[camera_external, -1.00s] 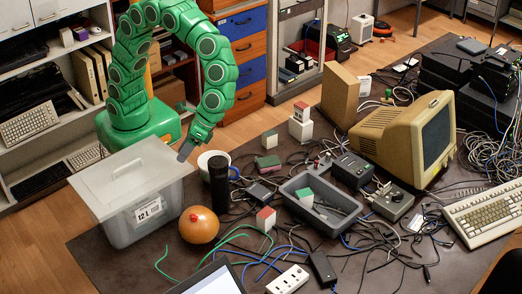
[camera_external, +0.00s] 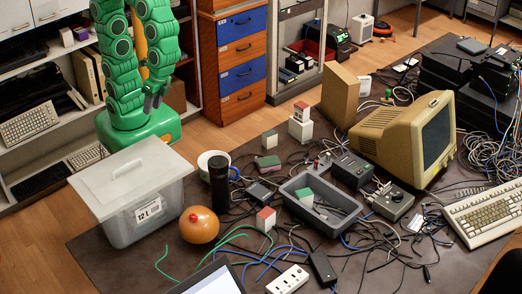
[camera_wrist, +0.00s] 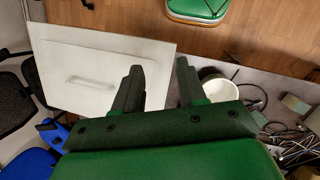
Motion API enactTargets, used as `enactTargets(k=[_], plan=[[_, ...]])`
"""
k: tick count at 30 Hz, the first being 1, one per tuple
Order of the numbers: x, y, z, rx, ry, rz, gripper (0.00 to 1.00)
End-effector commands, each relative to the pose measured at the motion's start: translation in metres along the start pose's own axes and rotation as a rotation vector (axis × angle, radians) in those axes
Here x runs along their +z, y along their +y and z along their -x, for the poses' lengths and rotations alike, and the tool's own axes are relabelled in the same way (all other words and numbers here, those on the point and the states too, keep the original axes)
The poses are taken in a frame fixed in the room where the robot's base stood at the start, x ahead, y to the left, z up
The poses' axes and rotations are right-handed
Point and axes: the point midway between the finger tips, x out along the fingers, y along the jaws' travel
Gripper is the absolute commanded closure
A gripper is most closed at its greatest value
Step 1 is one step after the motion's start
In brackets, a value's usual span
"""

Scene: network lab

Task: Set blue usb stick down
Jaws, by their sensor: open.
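I cannot make out a blue USB stick in either view. My gripper (camera_external: 152,103) is raised in front of my green base, behind the lidded clear box (camera_external: 122,237). In the wrist view my gripper (camera_wrist: 159,80) has its two dark fingers apart with nothing between them. The box's pale lid (camera_wrist: 95,75) shows to the left of the fingers. A white mug (camera_wrist: 218,86) with a blue handle is to their right; the mug (camera_external: 207,160) stands behind a black cylinder in the external view.
An orange gourd-like object (camera_external: 199,226), a black cylinder (camera_external: 219,185) and a grey tray (camera_external: 323,222) stand on the dark table. Loose cables cover much of its middle. A beige monitor (camera_external: 385,137) and a keyboard (camera_external: 487,215) are at the right. Drawers (camera_external: 240,55) stand behind.

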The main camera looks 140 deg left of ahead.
Motion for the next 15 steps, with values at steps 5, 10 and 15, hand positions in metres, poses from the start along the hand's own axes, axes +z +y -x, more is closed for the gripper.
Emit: enactTargets(k=[5,10,15], plan=[[0.035,-0.022,-0.005,-0.059,0.034,-0.087,0.59],[0.064,-0.045,-0.013,-0.116,0.063,-0.171,0.59],[0.087,-0.063,-0.019,-0.162,0.093,-0.249,0.59]])
